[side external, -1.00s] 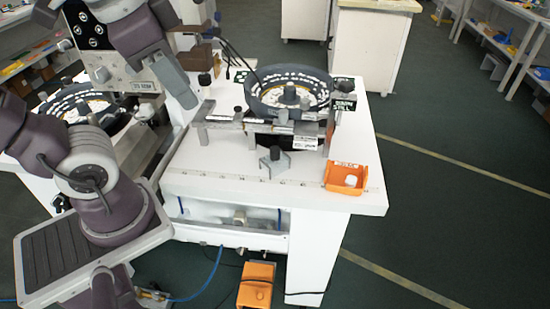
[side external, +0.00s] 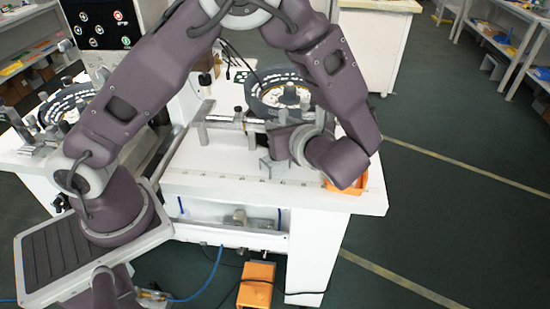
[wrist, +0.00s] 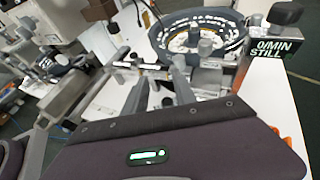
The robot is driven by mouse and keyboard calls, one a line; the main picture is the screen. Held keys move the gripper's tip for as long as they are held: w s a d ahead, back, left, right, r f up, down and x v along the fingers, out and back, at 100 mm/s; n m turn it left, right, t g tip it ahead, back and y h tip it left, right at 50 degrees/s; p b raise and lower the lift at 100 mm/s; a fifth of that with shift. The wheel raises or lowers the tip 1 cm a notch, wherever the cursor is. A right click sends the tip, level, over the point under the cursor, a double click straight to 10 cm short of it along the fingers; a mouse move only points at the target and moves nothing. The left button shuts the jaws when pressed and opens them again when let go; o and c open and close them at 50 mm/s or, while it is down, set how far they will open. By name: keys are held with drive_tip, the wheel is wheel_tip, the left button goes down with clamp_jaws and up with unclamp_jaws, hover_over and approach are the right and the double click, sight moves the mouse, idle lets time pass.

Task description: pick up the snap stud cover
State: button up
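I cannot pick out the snap stud cover for certain. Small white pieces line the round dark feeder bowl (side external: 262,108), which also shows in the wrist view (wrist: 160,42), but they are too small to tell apart. My gripper (wrist: 161,72) shows in the wrist view as two grey fingers set apart, pointing toward the metal rail in front of the bowl. I see nothing held between them. In the side view my forearm and wrist hang over the front right of the white table, and the fingers cannot be made out there.
An orange bin (side external: 364,184) at the table's front right is mostly covered by my arm. A metal rail (side external: 224,119) and a small grey bracket (side external: 268,168) stand before the bowl. A black sign (wrist: 272,47) stands right of it. The table's front left is clear.

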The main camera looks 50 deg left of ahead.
drive_tip(key=f, duration=0.8)
drive_tip(key=shift+a+f, duration=0.1)
drive_tip(key=shift+a, duration=0.1)
drive_tip(key=x, duration=0.6)
drive_tip(key=shift+w+a, duration=0.1)
drive_tip(key=shift+a, duration=0.3)
clamp_jaws()
